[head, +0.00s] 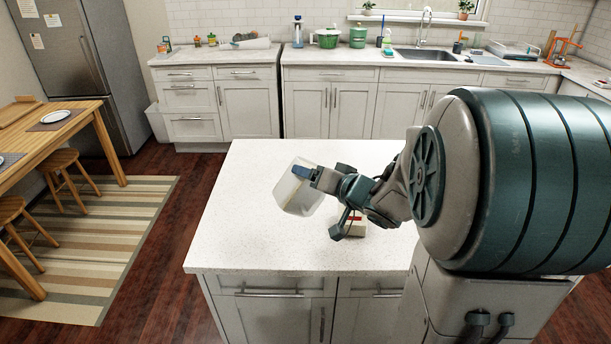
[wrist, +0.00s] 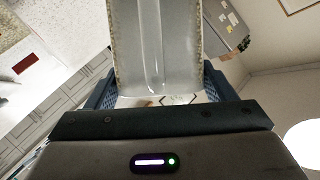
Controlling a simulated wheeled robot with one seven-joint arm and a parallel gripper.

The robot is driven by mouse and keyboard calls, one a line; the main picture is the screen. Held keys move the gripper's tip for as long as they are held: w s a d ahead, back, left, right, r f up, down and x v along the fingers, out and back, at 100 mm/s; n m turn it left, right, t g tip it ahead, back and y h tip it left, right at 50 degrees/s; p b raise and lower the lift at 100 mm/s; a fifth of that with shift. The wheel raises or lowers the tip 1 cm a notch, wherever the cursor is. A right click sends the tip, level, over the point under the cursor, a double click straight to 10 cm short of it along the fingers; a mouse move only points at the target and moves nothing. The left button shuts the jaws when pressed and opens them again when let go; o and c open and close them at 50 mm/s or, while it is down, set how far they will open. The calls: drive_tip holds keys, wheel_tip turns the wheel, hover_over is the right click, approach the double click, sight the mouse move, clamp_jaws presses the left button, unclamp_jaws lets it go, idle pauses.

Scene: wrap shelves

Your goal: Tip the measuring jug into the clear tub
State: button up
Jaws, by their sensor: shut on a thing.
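The measuring jug (head: 294,194) is a pale translucent vessel, held tilted over the left part of the white island in the head view. My gripper (head: 305,173) is shut on it near its upper edge. In the wrist view the jug (wrist: 155,45) fills the space between the blue fingers of my gripper (wrist: 154,82), with a clear vertical strip down its wall. I cannot make out the clear tub as a separate thing in either view. What the jug holds is not clear.
The island top (head: 245,240) is bare at the left and front. A small pale block with a red mark (head: 355,222) sits under my wrist, partly hidden. The back counter holds a green pot (head: 327,39) and a sink (head: 425,54). A wooden table stands left.

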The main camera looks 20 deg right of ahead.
drive_tip(key=w+d+f+m+y+p, duration=0.1)
drive_tip(key=d+f+m+y, duration=0.1)
drive_tip(key=d, duration=0.7)
drive_tip(key=shift+d+m+t, duration=0.25)
drive_tip(key=shift+m+t, duration=0.05)
drive_tip(key=shift+m, duration=0.5)
drive_tip(key=shift+p, duration=0.75)
